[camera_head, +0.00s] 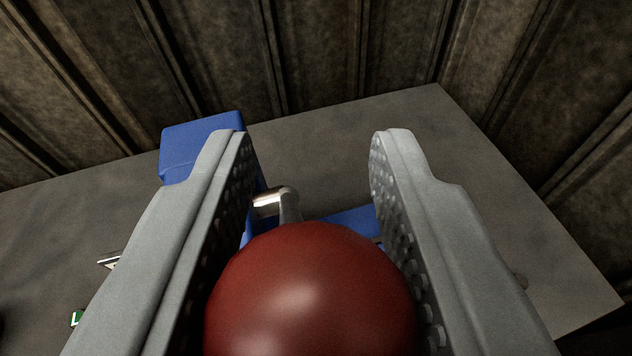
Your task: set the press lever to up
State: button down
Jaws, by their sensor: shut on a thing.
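My gripper (310,160) is seen from behind, with its two grey, studded fingers on either side of a dark red ball knob (312,290). The fingers are shut on the knob, which fills the lower middle of the view. A shiny metal rod (284,200) shows just beyond the knob and bends to the left. Blue press parts (205,140) show behind the left finger, and another blue part (352,222) shows between the fingers. The knob's lower side and most of the lever are hidden.
A small green label (77,318) and a small metal piece (108,259) show at the lower left.

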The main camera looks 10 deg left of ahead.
jog(key=c, duration=1)
grip_release()
jog(key=shift+w+a+f, duration=0.1)
jog(key=shift+c, duration=0.2)
jog(key=v, duration=1.7)
jog(key=shift+s, duration=0.25)
jog(key=s+d+f, duration=0.2)
jog(key=s+f, duration=0.4)
jog(key=s, duration=0.3)
jog(key=s+d+f+t, duration=0.1)
jog(key=s+d+f, duration=0.1)
jog(key=s+f, duration=0.4)
jog(key=s+d+f+t+h, duration=0.1)
jog(key=s+d+f, duration=0.2)
jog(key=s, duration=1)
notch_tip(320, 180, down, 4)
jog(key=shift+s+r, duration=0.2)
jog(key=shift+s, duration=0.15)
